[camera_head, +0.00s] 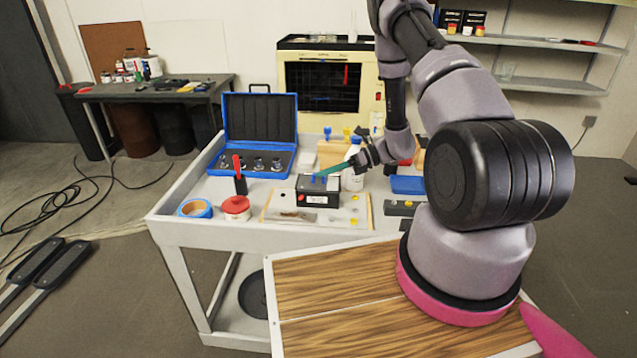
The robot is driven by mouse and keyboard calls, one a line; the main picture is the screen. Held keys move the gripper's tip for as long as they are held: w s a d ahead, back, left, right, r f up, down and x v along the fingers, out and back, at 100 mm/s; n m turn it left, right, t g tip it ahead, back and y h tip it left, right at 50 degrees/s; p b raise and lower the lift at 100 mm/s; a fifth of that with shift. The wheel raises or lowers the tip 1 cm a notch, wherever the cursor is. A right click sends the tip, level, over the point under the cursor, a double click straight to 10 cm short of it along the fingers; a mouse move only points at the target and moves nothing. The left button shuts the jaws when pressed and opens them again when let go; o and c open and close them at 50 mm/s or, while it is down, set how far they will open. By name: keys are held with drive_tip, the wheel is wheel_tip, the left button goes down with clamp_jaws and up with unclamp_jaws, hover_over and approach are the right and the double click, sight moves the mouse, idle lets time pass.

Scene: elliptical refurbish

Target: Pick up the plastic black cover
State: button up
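A black box-shaped piece (318,192), which looks like the plastic black cover, sits on a light wooden board (275,212) on the white cart. It has a pale label and a small red mark on its front. My gripper (325,174) reaches in from the right, with a long teal finger pointing left just over the top of the black piece. Small blue parts show at the fingertip. I cannot tell whether the finger touches the piece, or whether the gripper is open or shut.
An open blue case (228,164) stands behind left on the cart (182,228). A blue box (407,185) and bottle (353,178) crowd the right and back.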

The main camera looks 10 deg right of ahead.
drive_tip(key=shift+a, duration=0.15)
drive_tip(key=shift+c, duration=0.3)
clamp_jaws()
drive_tip(key=shift+f, duration=0.1)
idle(1.0)
